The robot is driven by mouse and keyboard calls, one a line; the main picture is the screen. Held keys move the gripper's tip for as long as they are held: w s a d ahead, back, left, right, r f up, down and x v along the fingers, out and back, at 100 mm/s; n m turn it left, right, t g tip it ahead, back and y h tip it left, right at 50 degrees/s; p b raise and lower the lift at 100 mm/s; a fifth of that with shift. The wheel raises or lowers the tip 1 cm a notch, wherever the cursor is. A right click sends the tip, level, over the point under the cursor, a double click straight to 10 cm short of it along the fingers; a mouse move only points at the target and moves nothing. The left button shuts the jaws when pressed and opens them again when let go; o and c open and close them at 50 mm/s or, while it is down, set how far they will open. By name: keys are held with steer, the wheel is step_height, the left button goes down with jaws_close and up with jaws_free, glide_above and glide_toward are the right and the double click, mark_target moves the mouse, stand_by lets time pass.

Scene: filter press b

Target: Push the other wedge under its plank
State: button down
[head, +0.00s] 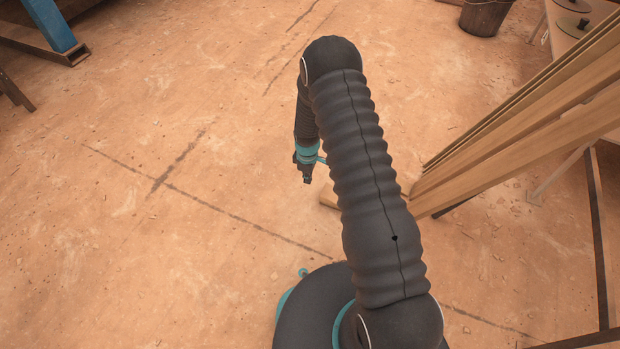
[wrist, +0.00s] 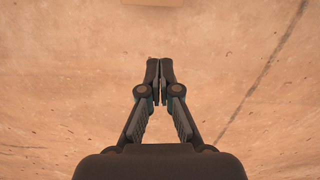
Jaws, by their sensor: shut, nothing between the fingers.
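Long wooden planks (head: 530,130) lean in a stack at the right of the head view, with their near ends low beside my arm. A small pale wooden piece (head: 328,196), possibly a wedge, shows on the floor just left of my arm. My arm hides the rest of it. In the wrist view the edge of a pale wooden piece (wrist: 153,2) shows at the top, ahead of my fingertips and apart from them. My gripper (head: 306,179) points down above the floor, left of the small piece. In the wrist view the gripper (wrist: 160,66) is shut and empty.
A dark bucket (head: 485,16) stands at the back right, near a pale table (head: 590,22). A blue post (head: 52,25) with a dark foot stands at the top left. The floor left of my gripper is clear, with dark lines across it.

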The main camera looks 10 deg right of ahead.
mark_target(318, 197)
step_height(318, 197, down, 7)
steer(key=shift+r+b, duration=0.1)
steer(key=shift+b, duration=0.3)
steer(key=shift+s+d+f, duration=0.1)
steer(key=shift+s+d, duration=0.25)
steer(key=shift+d, duration=0.3)
steer(key=shift+s+d+f, duration=0.1)
steer(key=shift+s+d, duration=0.25)
steer(key=shift+d, duration=0.25)
steer(key=shift+s+d, duration=0.3)
steer(key=shift+d, duration=0.15)
